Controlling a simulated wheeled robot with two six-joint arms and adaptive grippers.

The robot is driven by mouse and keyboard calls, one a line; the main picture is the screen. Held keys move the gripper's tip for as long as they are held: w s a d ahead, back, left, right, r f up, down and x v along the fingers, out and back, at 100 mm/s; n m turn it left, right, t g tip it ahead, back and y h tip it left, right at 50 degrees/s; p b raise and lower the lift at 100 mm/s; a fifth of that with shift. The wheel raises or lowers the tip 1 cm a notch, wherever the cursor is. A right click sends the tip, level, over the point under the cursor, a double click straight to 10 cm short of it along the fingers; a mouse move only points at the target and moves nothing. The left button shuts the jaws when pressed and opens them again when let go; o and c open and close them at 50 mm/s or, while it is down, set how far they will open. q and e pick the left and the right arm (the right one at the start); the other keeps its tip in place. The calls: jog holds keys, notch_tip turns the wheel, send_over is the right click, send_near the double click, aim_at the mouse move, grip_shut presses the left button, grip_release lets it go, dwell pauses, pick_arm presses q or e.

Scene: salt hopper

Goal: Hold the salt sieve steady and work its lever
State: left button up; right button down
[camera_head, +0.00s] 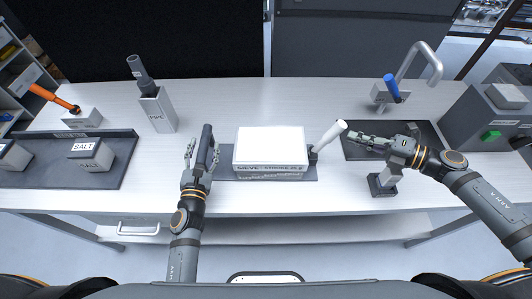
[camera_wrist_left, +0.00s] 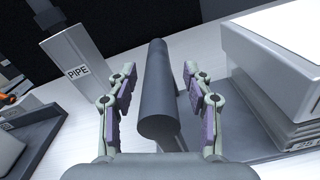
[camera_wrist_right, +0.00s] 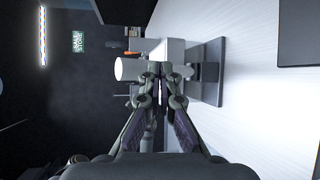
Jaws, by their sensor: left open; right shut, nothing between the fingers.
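The salt sieve is a white box (camera_head: 268,146) labelled SIEVE on a dark base plate in the middle of the table; it also shows at the right of the left wrist view (camera_wrist_left: 285,75). A dark cylindrical handle (camera_head: 206,142) stands at its left side. The white-tipped lever (camera_head: 330,137) leans up and right from its right side. My left gripper (camera_head: 200,160) is open, with its fingers on both sides of the dark handle (camera_wrist_left: 159,95). My right gripper (camera_head: 357,138) is shut and empty, just right of the lever's tip. In the right wrist view its fingertips (camera_wrist_right: 161,70) meet.
A PIPE holder (camera_head: 157,110) stands behind left. SALT blocks (camera_head: 88,152) sit on a dark tray at left, with an orange-handled lever (camera_head: 55,97) behind. A blue-handled tap (camera_head: 392,88) and a grey machine with a green button (camera_head: 490,135) are at right.

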pick_arm(q)
jog(key=s, duration=0.6)
jog(key=shift+s+a, duration=0.1)
jog(key=shift+f, duration=0.1)
jog(key=w, duration=0.8)
jog(key=shift+d+r, duration=0.2)
jog(key=shift+w, duration=0.25)
jog(key=shift+s, duration=0.15)
pick_arm(e)
jog(key=shift+s+a+r, duration=0.1)
jog(key=shift+a+r, duration=0.2)
jog(key=shift+a, duration=0.55)
